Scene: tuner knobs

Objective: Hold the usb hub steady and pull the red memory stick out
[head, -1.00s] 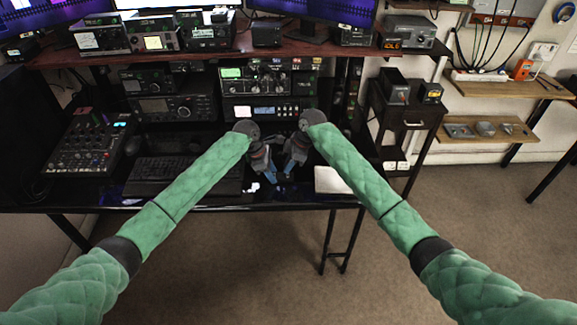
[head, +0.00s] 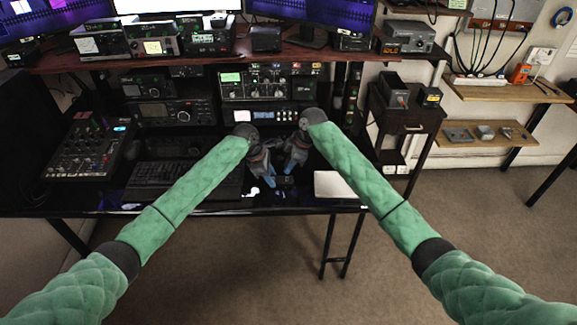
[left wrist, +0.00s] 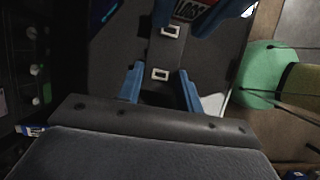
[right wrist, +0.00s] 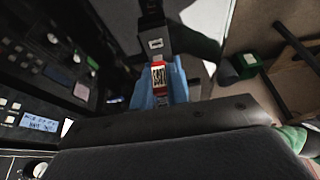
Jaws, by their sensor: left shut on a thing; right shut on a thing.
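The usb hub is a dark, narrow bar with bright metal ports. In the left wrist view the hub (left wrist: 165,52) lies between the blue fingers of my left gripper (left wrist: 160,92), which are shut on it. The red memory stick (right wrist: 159,76), with a white printed label, is between the blue fingers of my right gripper (right wrist: 163,92), which are shut on it. The stick lies in line with the hub. Its joint with the hub is too small and dark to tell whether it is seated. In the head view both grippers are close together over the desk, and the stick is hidden.
A keyboard (head: 165,173) lies left of the grippers and a pale pad (head: 331,184) lies to the right, by the front edge. Radio units (head: 268,85) stand behind. A mixer (head: 88,148) is at the far left. Free desk around the hub is narrow.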

